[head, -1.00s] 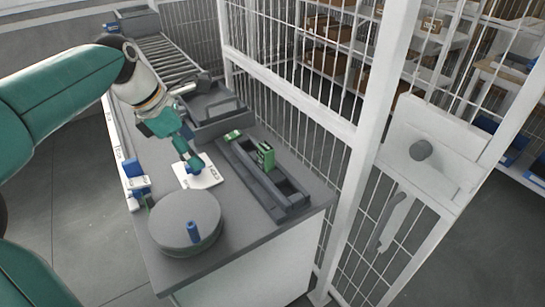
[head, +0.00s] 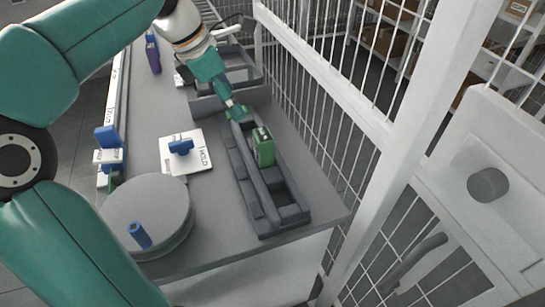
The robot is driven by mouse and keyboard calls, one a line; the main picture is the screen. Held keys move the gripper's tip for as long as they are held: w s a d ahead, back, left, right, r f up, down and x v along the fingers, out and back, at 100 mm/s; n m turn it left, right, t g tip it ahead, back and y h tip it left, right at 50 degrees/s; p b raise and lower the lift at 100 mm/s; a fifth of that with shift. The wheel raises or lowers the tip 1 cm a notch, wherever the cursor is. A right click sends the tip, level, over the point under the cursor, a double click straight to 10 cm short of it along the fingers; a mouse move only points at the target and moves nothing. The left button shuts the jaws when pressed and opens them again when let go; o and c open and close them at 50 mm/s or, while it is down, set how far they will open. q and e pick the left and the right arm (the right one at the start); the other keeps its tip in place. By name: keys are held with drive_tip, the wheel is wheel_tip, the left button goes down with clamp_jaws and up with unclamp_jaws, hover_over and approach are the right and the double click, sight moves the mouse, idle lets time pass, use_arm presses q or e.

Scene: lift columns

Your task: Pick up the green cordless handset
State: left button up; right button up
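A green handset-like block (head: 263,149) stands upright in a dark grey slotted rack (head: 262,205) on the bench. A second, smaller green item (head: 243,115) is at the rack's far end. My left gripper (head: 236,108) reaches in from the upper left, its tip at or just above this smaller green item. The fingers are too small and overlapped to show whether they are open or shut, or touching it. The upright green block is nearer the camera, apart from the gripper. My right gripper is not in view.
A white HOLD plate (head: 202,159) with a blue handle (head: 180,146) lies left of the rack. A grey round turntable (head: 150,205) with a blue peg (head: 139,235) is in front. A grey tray (head: 262,88) stands behind. A white-framed mesh fence (head: 345,105) runs along the right.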

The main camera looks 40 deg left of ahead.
sight(255, 134)
use_arm(q)
drive_tip(key=b+x, duration=0.1)
drive_tip(key=x, duration=0.9)
drive_tip(key=shift+w+f+b, duration=0.1)
drive_tip(key=shift+f+b, duration=0.2)
drive_tip(key=shift+d+x, duration=0.1)
drive_tip(key=shift+x, duration=1.4)
drive_tip(key=shift+d+x, duration=0.15)
drive_tip(key=shift+x, duration=1.35)
drive_tip(key=shift+r, duration=0.1)
drive_tip(key=c, duration=1.3)
